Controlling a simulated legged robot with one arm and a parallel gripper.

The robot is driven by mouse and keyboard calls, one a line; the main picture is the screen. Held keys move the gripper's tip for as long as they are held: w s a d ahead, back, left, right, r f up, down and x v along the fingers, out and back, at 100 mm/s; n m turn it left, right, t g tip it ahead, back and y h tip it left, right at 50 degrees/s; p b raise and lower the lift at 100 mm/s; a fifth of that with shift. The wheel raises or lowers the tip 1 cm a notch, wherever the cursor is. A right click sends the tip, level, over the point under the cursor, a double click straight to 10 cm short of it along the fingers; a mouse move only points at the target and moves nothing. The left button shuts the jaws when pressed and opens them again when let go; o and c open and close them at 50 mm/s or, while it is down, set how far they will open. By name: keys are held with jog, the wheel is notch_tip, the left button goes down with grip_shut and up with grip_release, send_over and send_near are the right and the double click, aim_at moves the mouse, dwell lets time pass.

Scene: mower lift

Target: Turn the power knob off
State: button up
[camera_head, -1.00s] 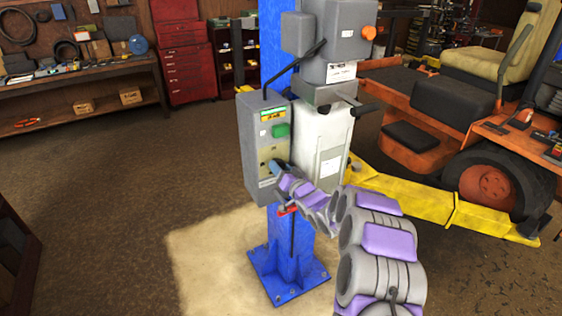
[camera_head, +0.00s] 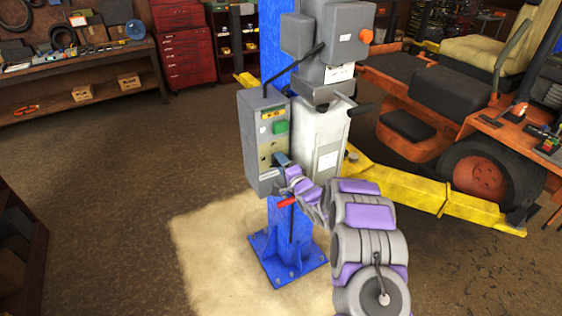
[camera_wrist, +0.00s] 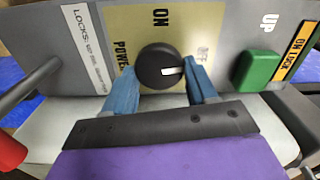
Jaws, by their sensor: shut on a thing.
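The power knob (camera_wrist: 152,62) is round and black with a white mark. It sits on a tan plate (camera_wrist: 118,25) lettered POWER, ON and OFF. The white mark points to the picture's right, on the side of the OFF lettering. My gripper (camera_wrist: 162,74) has one blue finger on each side of the knob and is shut on it. In the head view, my gripper (camera_head: 284,161) is at the lower part of the grey control box (camera_head: 250,150), and the knob is hidden there.
A green UP button (camera_wrist: 256,70) is right of the knob. A dark lever (camera_wrist: 35,85) with a red end is at left. The box is on a blue post (camera_head: 285,255). Yellow lift arms (camera_head: 410,190) and an orange mower (camera_head: 480,175) stand at right. The left floor is clear.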

jog(key=shift+d+f+m+p, duration=0.1)
jog(key=shift+f+m+p, duration=0.2)
jog(key=shift+m, duration=0.6)
jog(key=shift+f, duration=0.1)
jog(key=o, duration=1)
jog(key=shift+d, duration=0.1)
jog(key=shift+r, duration=0.2)
jog(key=b+v, duration=0.1)
jog(key=v, duration=1.6)
jog(key=shift+s+d+f, duration=0.1)
jog(key=shift+d, duration=0.1)
